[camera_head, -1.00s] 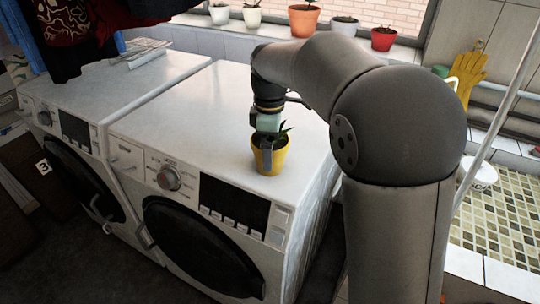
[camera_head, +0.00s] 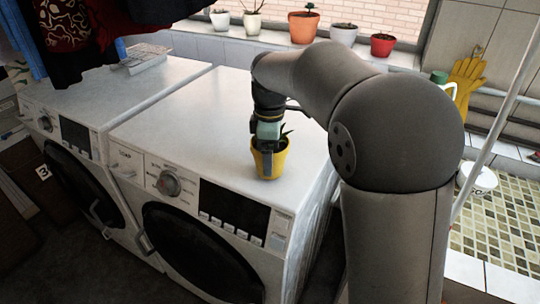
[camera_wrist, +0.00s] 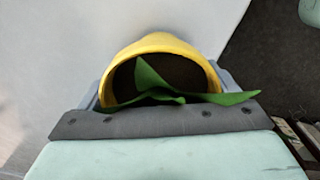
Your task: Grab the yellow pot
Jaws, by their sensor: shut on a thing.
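The yellow pot (camera_head: 281,162) holds a small green-leaved plant and is upright at the front right of the right washing machine's white top (camera_head: 215,125). It appears to rest on that top. My gripper (camera_head: 268,158) points down from above, with one grey finger across the pot's near side. In the wrist view the yellow rim (camera_wrist: 165,43) lies between my gripper's fingers (camera_wrist: 160,85), which are shut on the pot. Green leaves lie over the dark soil and against the gripper's edge. The pot's lower part is hidden in the wrist view.
A second washing machine (camera_head: 110,90) stands to the left, with a wire rack (camera_head: 146,58) on it. Several potted plants line the windowsill behind, including a terracotta pot (camera_head: 303,27). Yellow gloves (camera_head: 467,80) hang at the right. The machine top left of the pot is clear.

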